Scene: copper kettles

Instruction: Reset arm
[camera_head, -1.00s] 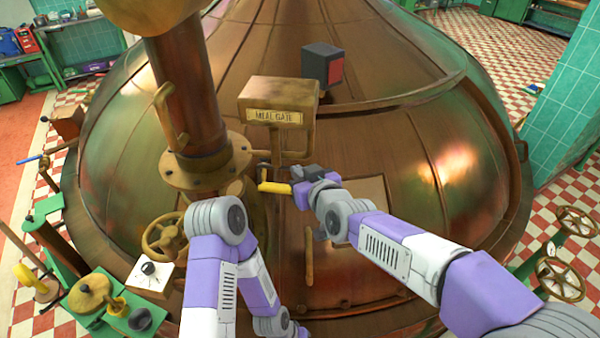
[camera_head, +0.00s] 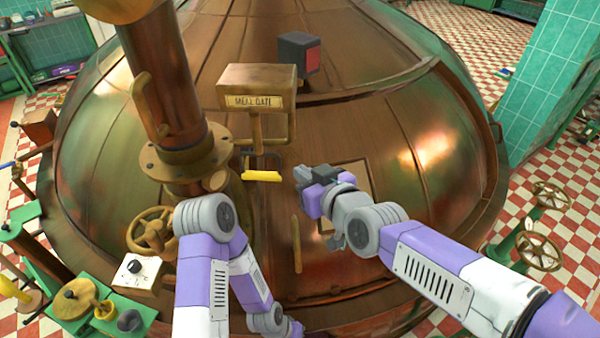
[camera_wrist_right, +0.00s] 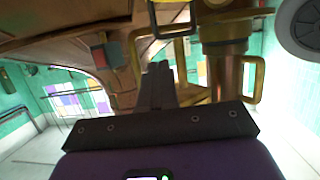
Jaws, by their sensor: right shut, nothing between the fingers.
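My right gripper (camera_head: 301,178) is shut and empty in front of the copper kettle (camera_head: 350,220). It is a short way to the right of a yellow handle (camera_head: 261,176), with a gap between them. The handle sits below a brass box with a label plate (camera_head: 256,87). In the right wrist view, the shut dark fingers (camera_wrist_right: 159,78) show in the middle, with nothing between them. My left arm comes in at the bottom left and bends down in front of the kettle. Its gripper cannot be made out.
A thick copper pipe (camera_head: 165,80) with a flange stands left of the box. Below it are a brass handwheel (camera_head: 151,231) and a white dial box (camera_head: 135,273). A vertical brass handle (camera_head: 297,245) is below my right gripper. Handwheels (camera_head: 538,251) stand at the right.

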